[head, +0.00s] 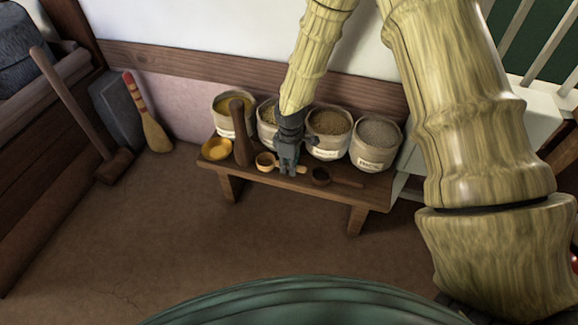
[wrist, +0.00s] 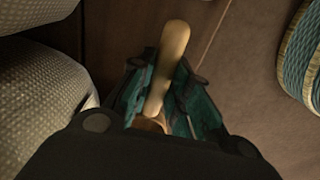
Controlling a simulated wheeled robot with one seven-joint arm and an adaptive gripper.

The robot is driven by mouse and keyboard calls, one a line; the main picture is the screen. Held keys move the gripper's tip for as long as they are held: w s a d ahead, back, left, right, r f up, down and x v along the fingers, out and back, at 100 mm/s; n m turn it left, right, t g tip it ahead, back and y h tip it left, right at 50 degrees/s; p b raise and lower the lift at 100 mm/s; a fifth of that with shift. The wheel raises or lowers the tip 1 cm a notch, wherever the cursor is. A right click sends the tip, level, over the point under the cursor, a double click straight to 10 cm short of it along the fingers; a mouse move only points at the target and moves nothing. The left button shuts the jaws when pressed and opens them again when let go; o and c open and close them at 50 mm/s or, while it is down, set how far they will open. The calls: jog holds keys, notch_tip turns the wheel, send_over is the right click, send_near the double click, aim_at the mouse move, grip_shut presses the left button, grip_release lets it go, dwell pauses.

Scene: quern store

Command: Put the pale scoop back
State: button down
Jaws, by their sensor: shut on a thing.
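The pale scoop (head: 265,161) is at the front of a low wooden bench (head: 335,190), its bowl to the left and its handle to the right. My gripper (head: 288,168) reaches down from above and is shut on the scoop's handle. In the wrist view the pale handle (wrist: 168,62) sticks out between the teal fingers (wrist: 160,105). The bowl is mostly hidden there by my gripper. I cannot tell whether the scoop touches the bench top or is just above it.
Several grain sacks (head: 375,142) stand along the back of the bench. A yellow bowl (head: 217,148) and an upright wooden pestle (head: 240,133) are at its left. A dark scoop (head: 322,176) lies close right of my gripper. The floor (head: 150,220) in front is clear.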

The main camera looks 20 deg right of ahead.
jog(key=shift+f, duration=0.1)
jog(key=c, duration=1.3)
grip_release()
jog(key=shift+c, duration=0.2)
notch_tip(320, 180, up, 12)
jog(key=p, duration=0.5)
jog(key=s+a+f+m+y, duration=0.1)
jog(key=s+a+f+m, duration=0.15)
jog(key=s+f, duration=0.8)
jog(key=s+d+f+m, duration=0.2)
jog(key=s+f+m, duration=0.1)
jog(key=s, duration=0.5)
jog(key=s+d+f+m, duration=0.1)
jog(key=s+f+m, duration=0.2)
jog(key=s, duration=0.6)
jog(key=s+d+f+m+h, duration=0.1)
jog(key=s+d+f+m, duration=0.1)
jog(key=s, duration=0.7)
jog(key=shift+d+f+m, duration=0.35)
jog(key=shift+f+m, duration=0.2)
jog(key=shift+f, duration=0.4)
jog(key=shift+w, duration=0.1)
